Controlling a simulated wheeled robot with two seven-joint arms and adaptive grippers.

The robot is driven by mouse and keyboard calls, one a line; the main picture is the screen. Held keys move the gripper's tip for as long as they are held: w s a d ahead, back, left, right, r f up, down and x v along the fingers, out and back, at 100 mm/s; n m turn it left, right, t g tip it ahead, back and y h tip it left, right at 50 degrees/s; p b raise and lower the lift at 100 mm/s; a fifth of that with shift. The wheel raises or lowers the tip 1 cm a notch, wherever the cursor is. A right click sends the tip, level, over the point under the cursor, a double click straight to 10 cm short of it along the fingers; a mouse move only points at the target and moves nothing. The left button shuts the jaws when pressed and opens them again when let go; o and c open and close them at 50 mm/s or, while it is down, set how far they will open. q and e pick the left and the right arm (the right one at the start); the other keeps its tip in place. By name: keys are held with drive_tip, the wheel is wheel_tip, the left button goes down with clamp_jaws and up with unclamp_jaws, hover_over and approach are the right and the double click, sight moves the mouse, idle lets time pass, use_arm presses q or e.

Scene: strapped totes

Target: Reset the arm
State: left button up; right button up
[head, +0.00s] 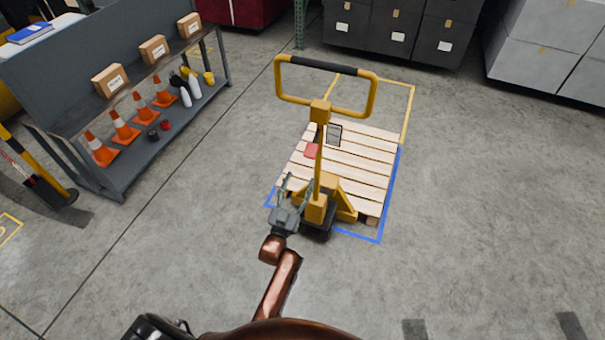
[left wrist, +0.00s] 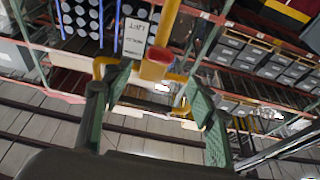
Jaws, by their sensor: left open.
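My left arm (head: 280,283), reddish-brown, reaches forward from the bottom of the head view. Its left gripper (head: 292,186) has green fingers and is just left of the yellow pallet jack's post (head: 318,165). In the left wrist view the two green fingers of the gripper (left wrist: 158,90) are spread apart, with nothing clearly held between them. A yellow post with a red part (left wrist: 154,65) shows beyond the fingers. Whether the gripper touches the jack cannot be told. My right gripper is out of view.
The jack's looped handle (head: 326,64) rises above a wooden pallet (head: 365,160) inside blue and yellow floor lines. A grey shelf unit (head: 125,190) with cones and boxes stands at left. Dark totes (head: 395,30) and grey totes (head: 545,70) line the back. Floor at right is clear.

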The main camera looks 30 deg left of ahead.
use_arm(q)
drive_tip(key=shift+s+f, duration=0.1)
idle(0.5)
